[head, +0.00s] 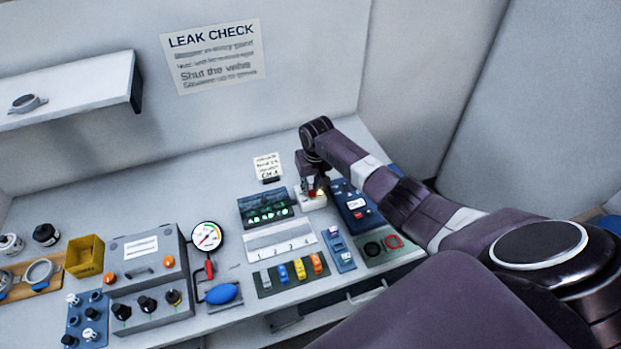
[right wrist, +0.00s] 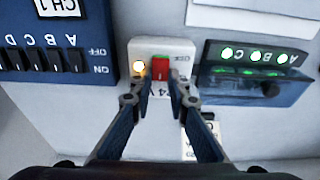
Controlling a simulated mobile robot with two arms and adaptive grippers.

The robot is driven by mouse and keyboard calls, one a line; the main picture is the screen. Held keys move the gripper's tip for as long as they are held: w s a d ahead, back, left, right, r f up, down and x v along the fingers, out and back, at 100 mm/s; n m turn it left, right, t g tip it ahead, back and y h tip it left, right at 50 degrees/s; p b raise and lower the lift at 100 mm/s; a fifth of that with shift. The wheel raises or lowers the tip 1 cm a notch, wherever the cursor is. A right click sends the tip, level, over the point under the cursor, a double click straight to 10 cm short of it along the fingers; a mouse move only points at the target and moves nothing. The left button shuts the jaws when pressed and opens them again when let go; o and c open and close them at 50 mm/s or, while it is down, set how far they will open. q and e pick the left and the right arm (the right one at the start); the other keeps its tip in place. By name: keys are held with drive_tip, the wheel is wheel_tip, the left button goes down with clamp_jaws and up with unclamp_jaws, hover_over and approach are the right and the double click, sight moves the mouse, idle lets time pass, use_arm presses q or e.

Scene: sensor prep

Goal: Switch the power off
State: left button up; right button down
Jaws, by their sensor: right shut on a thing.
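A small white power switch box (head: 313,202) stands on the bench at the back, under my right gripper (head: 314,186). Which way the rocker is tipped, I cannot tell. My left gripper is not in view.
A dark box with lit green lamps (right wrist: 262,85) stands close beside the switch box. On its other side is a blue CH.1 switch panel (right wrist: 62,85). A pressure gauge (head: 207,237), a yellow bin (head: 84,257) and a grey unit (head: 148,285) stand further left.

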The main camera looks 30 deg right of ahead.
drive_tip(key=shift+s+r+t+p, duration=0.3)
drive_tip(key=shift+t+p, duration=0.3)
drive_tip(key=shift+p, duration=0.5)
drive_tip(key=shift+s+a+f+h+p, duration=0.1)
drive_tip(key=shift+f+h+p, duration=0.1)
drive_tip(key=shift+h+p, duration=0.1)
drive_tip(key=shift+f+t, duration=0.15)
drive_tip(key=shift+t, duration=0.25)
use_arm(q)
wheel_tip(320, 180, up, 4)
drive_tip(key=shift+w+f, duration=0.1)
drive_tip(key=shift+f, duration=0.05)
use_arm(e)
drive_tip(key=shift+t, duration=0.3)
drive_tip(key=c, duration=1.8)
unclamp_jaws()
drive_tip(key=shift+c, duration=0.2)
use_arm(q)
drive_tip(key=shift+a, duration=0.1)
